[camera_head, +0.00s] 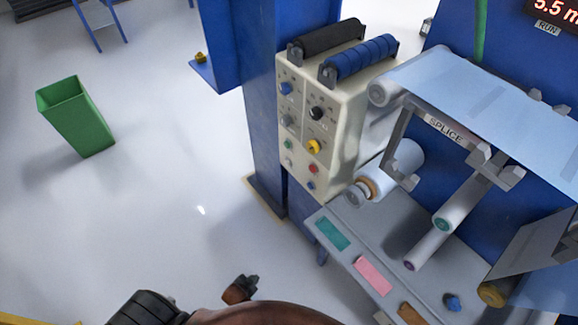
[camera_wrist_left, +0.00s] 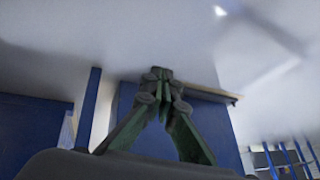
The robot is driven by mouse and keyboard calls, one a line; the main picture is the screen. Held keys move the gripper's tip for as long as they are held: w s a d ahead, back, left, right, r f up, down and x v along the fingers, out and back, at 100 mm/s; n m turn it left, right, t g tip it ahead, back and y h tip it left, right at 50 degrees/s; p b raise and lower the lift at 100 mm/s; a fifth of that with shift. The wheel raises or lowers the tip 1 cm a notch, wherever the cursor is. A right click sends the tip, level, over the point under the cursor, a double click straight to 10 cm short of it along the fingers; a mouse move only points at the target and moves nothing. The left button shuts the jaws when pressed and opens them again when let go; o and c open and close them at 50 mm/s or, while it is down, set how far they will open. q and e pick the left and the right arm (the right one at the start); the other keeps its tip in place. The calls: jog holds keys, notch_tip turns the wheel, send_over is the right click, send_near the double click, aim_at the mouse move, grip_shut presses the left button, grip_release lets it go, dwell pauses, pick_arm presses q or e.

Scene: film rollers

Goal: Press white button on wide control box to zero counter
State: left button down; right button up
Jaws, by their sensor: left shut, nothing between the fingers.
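The wide control box (camera_head: 301,135) is a cream panel on the blue machine column, with two columns of knobs and small buttons. A small pale button (camera_head: 289,162) sits low in its left column, below a green one; it looks white, but is too small to be sure. A red-digit display (camera_head: 552,10) reading 5.5 m is cut off at the top right. My left gripper (camera_head: 250,282) is low at the bottom of the head view, below and left of the box, apart from it. In the left wrist view its green-sided fingers meet at the tips (camera_wrist_left: 161,75), empty. My right gripper is not visible.
Black (camera_head: 327,39) and blue (camera_head: 362,56) rollers top the box. A grey shelf (camera_head: 335,211) with teal and pink pads, white rolls and a SPLICE frame (camera_head: 446,131) lie right of it. A green bin (camera_head: 77,116) stands left. The floor between is clear.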

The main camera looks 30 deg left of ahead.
aim_at(287, 163)
pick_arm(q)
jog(key=w+a+r+t+y+b, duration=0.15)
jog(key=w+r, duration=0.25)
jog(key=w, duration=0.4)
jog(key=w+a+r+t+h+b, duration=0.1)
jog(key=w+r+t+b, duration=0.2)
jog(key=w, duration=0.5)
jog(key=w+a+r+t+y+b, duration=0.1)
jog(key=w+r, duration=0.3)
jog(key=r, duration=0.5)
jog(key=w+a+r+t+y+b, duration=0.2)
jog(key=w+a+r+b, duration=0.2)
jog(key=r, duration=0.6)
jog(key=w+a+r+t+y+b, duration=0.1)
jog(key=w+r, duration=0.4)
jog(key=r, duration=0.5)
jog(key=shift+w+a+r+y+b, duration=0.15)
jog(key=shift+w+a+y+b, duration=0.3)
jog(key=shift+a+b, duration=0.8)
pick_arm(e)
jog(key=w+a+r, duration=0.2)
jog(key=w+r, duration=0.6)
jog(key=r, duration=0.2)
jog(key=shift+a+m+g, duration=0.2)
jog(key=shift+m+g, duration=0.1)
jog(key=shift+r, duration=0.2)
